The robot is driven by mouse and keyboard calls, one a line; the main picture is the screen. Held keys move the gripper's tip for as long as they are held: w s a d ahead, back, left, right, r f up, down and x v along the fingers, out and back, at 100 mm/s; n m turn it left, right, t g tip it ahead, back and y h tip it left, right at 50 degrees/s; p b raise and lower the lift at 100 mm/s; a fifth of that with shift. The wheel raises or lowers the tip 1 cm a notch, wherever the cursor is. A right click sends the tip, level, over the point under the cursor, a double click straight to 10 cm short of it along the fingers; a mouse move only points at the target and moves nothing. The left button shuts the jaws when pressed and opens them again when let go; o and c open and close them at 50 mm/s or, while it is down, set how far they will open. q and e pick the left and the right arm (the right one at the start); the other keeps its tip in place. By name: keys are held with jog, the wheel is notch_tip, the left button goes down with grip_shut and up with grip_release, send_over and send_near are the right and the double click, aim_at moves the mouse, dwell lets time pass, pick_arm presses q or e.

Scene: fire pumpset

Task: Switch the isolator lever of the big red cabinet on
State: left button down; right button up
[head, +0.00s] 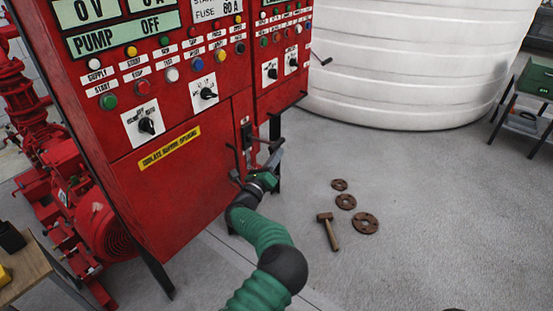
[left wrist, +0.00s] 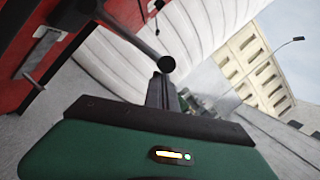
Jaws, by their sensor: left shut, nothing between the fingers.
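The big red cabinet (head: 185,180) stands at left in the head view. Its isolator lever (head: 263,142) sticks out near the lower right of its front, beside a black slot plate. In the left wrist view, a dark lever rod with a round end (left wrist: 166,64) crosses from upper left, just beyond the fingers. My left gripper (head: 278,149) is shut and empty, beside the lever; its fingers also show in the left wrist view (left wrist: 158,92). I cannot tell whether it touches the lever. My right gripper is not in view.
A second red panel (head: 280,60) adjoins on the right, with a small lever (head: 322,61) on its side. A white tank (head: 400,60) stands behind. A hammer (head: 328,230) and rusty flanges (head: 365,223) lie on the floor. A red pump (head: 100,225) stands left.

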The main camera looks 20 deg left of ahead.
aim_at(274, 145)
pick_arm(q)
notch_tip(274, 145, up, 4)
jog(key=n+y+p, duration=0.1)
jog(key=n+p, duration=0.1)
jog(key=n, duration=0.1)
jog(key=shift+w+a+r+n+g+y+p, duration=0.15)
jog(key=shift+a+r+n+p, duration=0.15)
jog(key=shift+r+n+p, duration=0.3)
jog(key=shift+w+a+r+n+g+y+p, duration=0.15)
jog(key=shift+a+r+n+p, duration=0.1)
jog(key=shift+r+n+p, duration=0.35)
jog(key=shift+n, duration=0.3)
jog(key=shift+f, duration=0.1)
